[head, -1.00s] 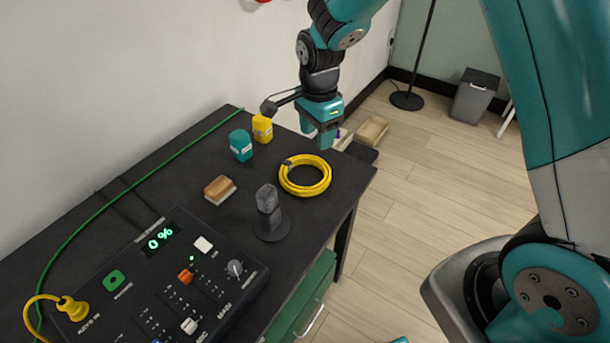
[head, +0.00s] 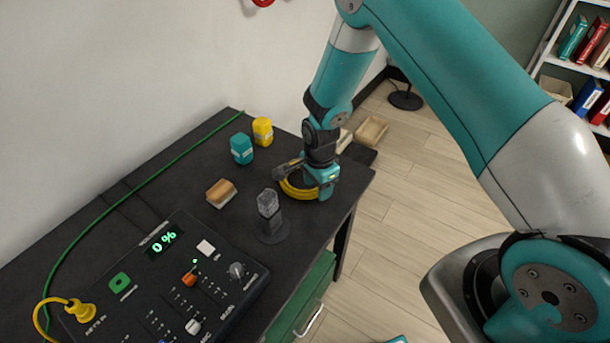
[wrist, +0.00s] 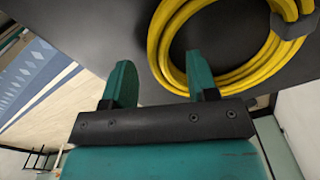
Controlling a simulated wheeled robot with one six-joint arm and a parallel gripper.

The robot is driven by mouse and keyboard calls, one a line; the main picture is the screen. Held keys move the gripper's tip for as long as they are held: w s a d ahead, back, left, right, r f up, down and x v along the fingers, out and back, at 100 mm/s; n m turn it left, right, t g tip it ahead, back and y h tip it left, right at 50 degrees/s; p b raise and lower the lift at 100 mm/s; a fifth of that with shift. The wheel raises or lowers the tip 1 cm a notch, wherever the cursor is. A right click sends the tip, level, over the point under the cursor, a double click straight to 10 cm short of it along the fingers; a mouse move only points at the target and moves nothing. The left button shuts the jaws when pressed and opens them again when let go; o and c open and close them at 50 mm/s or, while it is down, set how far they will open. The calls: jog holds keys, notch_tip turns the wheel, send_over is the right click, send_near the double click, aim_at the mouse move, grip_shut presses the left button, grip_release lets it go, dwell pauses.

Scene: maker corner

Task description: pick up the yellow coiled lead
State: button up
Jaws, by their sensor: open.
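The yellow coiled lead (head: 297,190) lies on the dark table near its far right corner, partly hidden behind my gripper in the head view. In the wrist view the coil (wrist: 166,40) fills the upper right, with a dark tie (wrist: 292,27) around its strands. My gripper (head: 322,194) is lowered over the right side of the coil. In the wrist view its two teal fingers (wrist: 160,84) are apart. The right finger overlaps the coil's strands and the left finger is outside the ring, over the dark table. I cannot tell whether a finger touches the lead.
A microphone-like grey object on a round base (head: 269,217) stands in front of the coil. A wooden-backed brush or block (head: 221,193), a teal jar (head: 242,149) and a yellow jar (head: 263,132) stand to the left. A control panel (head: 165,285) fills the near table (head: 190,150).

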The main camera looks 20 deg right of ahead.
jog(key=shift+f, duration=0.5)
jog(key=shift+c, duration=0.2)
grip_shut()
jog(key=shift+r, duration=0.1)
notch_tip(320, 180, up, 20)
jog(key=b, duration=0.1)
